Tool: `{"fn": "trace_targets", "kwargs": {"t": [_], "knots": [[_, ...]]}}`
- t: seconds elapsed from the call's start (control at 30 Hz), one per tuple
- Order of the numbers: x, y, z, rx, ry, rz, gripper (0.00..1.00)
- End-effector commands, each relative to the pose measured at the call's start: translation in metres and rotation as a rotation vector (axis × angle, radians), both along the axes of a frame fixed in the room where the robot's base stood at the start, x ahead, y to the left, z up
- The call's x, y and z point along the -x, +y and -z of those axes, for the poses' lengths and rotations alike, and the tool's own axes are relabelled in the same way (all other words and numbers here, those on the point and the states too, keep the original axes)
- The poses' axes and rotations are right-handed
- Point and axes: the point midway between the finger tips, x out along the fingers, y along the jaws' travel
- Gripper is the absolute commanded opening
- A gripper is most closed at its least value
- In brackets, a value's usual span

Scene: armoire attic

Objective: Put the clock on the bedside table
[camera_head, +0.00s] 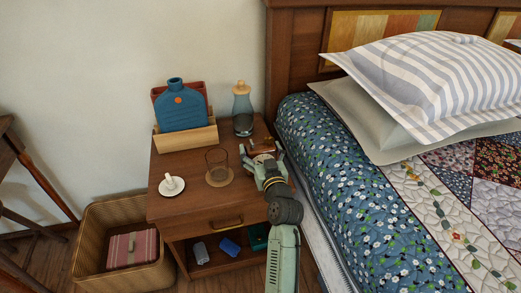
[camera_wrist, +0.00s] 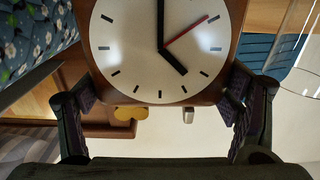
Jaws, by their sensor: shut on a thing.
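The clock (camera_wrist: 150,45) has a brown wooden case and a round pale face with black hands and a red hand; it fills the top of the wrist view. My gripper (camera_wrist: 162,105) is shut on it, one finger at each side of the case. In the head view my gripper (camera_head: 266,162) is at the right side of the bedside table (camera_head: 190,211), beside the bed. Only a brown strip of the clock (camera_head: 261,145) shows there, partly hidden by my gripper. I cannot tell whether the clock touches the tabletop.
A glass (camera_head: 217,161) on a coaster stands left of my gripper, a bottle (camera_head: 242,112) behind it. The bed (camera_head: 335,190) is close on the right.

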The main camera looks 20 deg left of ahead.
Motion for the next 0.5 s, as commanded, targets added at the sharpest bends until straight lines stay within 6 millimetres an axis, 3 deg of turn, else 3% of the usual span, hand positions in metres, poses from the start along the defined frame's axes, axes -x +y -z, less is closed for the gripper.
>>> {"fn": "trace_targets", "kwargs": {"t": [0.13,0.17,0.4,0.5], "knots": [[0.0001,0.0001,0.0022,-0.002,-0.005,0.0,0.32],[0.0001,0.0003,0.0026,0.0,0.0,-0.001,0.85],[0.0001,0.0002,0.0024,0.0,0.0,0.0,1.0],[0.0001,0.0002,0.0024,0.0,0.0,0.0,1.0]]}}
